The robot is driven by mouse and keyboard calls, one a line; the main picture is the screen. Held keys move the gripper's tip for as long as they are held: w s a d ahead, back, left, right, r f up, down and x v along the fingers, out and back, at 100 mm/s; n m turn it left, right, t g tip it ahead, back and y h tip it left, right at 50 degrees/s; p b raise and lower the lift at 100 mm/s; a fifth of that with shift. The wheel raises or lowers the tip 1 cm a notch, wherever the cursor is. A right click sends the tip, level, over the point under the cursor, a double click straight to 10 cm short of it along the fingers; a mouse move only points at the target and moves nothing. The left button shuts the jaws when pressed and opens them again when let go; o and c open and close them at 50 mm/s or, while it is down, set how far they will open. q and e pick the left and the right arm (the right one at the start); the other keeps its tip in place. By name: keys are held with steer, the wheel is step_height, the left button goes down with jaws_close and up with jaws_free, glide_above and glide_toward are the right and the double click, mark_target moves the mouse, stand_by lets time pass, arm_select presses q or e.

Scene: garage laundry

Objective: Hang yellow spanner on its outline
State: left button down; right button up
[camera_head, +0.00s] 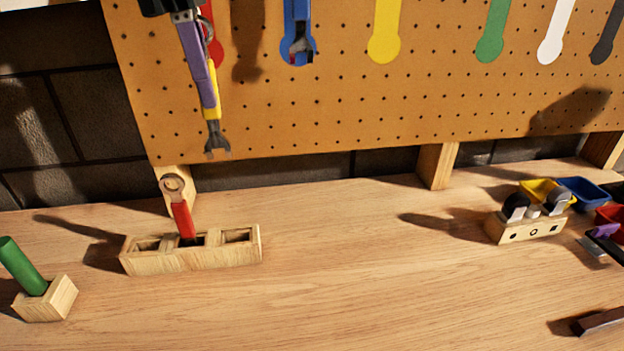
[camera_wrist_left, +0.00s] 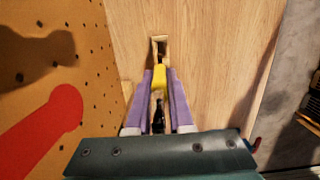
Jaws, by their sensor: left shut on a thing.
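The yellow spanner (camera_head: 211,112) is held in my left gripper (camera_head: 207,98), in front of the pegboard's lower left. It points down, with its grey open jaw (camera_head: 216,142) lowest, above the bench. In the left wrist view the purple fingers (camera_wrist_left: 160,76) close on its yellow handle (camera_wrist_left: 151,80). The yellow outline (camera_head: 386,30) on the pegboard (camera_head: 340,105) is bare, well to the right of the spanner. My left gripper partly covers the red outline (camera_head: 216,50), which also shows in the left wrist view (camera_wrist_left: 45,115). My right gripper does not show.
A blue spanner (camera_head: 300,40) hangs over the blue outline, between my gripper and the yellow outline. A red spanner (camera_head: 182,215) stands in the slotted wooden block (camera_head: 192,260) below. A green handle (camera_head: 20,265) stands at left. The bench middle (camera_head: 370,270) is clear.

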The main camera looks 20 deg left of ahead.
arm_select(q)
step_height(320, 180, down, 20)
steer(key=b, duration=1.7)
steer(key=c, duration=0.8)
jaws_free()
